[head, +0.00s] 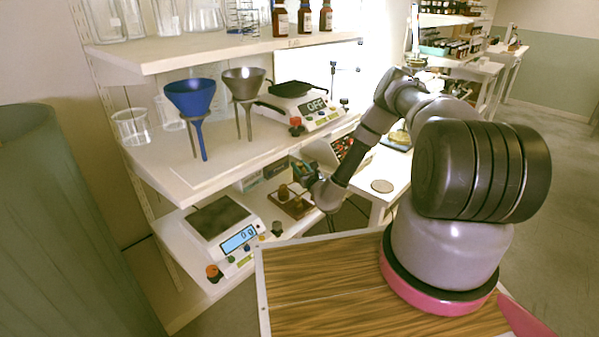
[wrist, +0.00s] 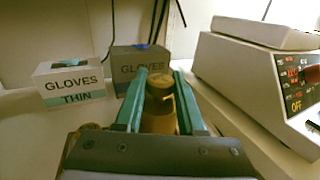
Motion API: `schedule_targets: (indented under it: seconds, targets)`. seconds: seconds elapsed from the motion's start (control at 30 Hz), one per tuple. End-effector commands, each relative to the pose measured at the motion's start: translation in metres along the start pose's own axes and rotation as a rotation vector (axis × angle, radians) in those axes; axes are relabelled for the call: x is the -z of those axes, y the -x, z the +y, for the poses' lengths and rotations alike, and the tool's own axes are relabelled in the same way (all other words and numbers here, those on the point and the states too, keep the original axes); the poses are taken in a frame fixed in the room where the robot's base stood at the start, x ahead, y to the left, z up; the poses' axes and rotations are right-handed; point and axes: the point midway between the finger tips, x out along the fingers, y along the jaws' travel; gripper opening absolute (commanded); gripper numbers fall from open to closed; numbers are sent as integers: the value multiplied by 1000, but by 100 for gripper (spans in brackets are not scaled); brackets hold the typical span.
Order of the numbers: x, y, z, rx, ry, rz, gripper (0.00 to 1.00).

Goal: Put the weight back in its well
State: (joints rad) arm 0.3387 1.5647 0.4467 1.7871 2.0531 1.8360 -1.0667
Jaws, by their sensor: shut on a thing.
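A brass-coloured cylindrical weight (wrist: 160,118) stands upright between the two teal fingers of my gripper (wrist: 160,82) in the wrist view. The fingers are shut on its sides. In the head view my gripper (head: 303,173) is over the lower shelf, close above the brown wooden weight block (head: 297,211). A rounded brass weight (head: 283,192) shows at the block. The wells are too small to make out, and the underside of the held weight is hidden. A brown rounded part shows at the lower left in the wrist view, mostly behind my gripper.
A white glove box (wrist: 70,84) and a grey glove box (wrist: 138,64) stand behind the weight. A device with a red display (wrist: 280,85) is close on the right. A balance reading 0 g (head: 220,225) stands left of the block. The shelf with funnels (head: 190,95) hangs above.

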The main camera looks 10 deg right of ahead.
Motion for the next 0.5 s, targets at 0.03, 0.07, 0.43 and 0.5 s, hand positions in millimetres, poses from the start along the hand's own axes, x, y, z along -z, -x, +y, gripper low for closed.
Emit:
schedule_targets:
  seconds: [0.03,0.07,0.43,0.5]
  targets:
    - [8,0,1,0,-2,-1,0]
    - [11,-1,0,0,-1,-3,0]
    - [21,-1,0,0,0,-4,0]
    - [22,-1,0,0,0,-4,0]
